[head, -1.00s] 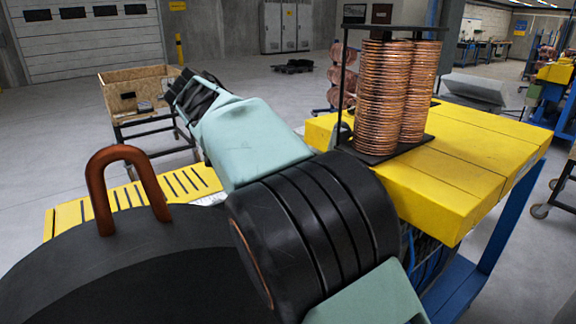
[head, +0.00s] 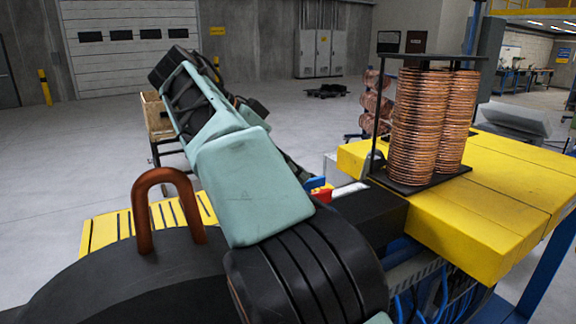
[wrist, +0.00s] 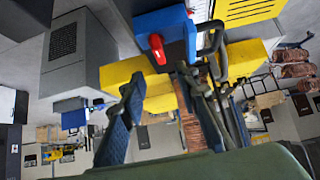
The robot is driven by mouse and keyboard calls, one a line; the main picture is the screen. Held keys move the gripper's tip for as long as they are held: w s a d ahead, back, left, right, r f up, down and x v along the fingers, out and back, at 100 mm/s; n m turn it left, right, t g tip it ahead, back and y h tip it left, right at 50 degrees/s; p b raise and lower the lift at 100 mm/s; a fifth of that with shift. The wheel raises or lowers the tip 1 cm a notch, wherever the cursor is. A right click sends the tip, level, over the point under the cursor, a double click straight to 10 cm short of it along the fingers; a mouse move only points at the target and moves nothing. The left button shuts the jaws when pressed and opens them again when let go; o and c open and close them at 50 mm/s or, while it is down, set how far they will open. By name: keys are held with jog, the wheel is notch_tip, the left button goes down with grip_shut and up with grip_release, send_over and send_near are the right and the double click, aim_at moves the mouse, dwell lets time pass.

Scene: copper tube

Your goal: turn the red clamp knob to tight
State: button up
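The red clamp knob (wrist: 157,48) shows in the wrist view on a blue block (wrist: 165,30), near the top centre. In the head view a small red part (head: 322,196) and a blue part (head: 315,182) peek out just right of my arm; most of that spot is hidden. My gripper (wrist: 160,80) shows in the wrist view with its two fingers spread apart and nothing between them. Its fingertips point toward the blue block, with the knob just beyond the gap in the picture. I see no contact with the knob. In the head view my arm mostly hides the gripper.
A yellow bench top (head: 500,185) at right carries tall copper coils (head: 425,120) on a black rack. A yellow slotted plate (head: 98,235) lies at left. Open floor (head: 60,160) lies at far left.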

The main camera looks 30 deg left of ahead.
jog(key=shift+s+a+r, duration=0.15)
jog(key=shift+s+r, duration=0.2)
jog(key=shift+s, duration=0.05)
dwell(0.4)
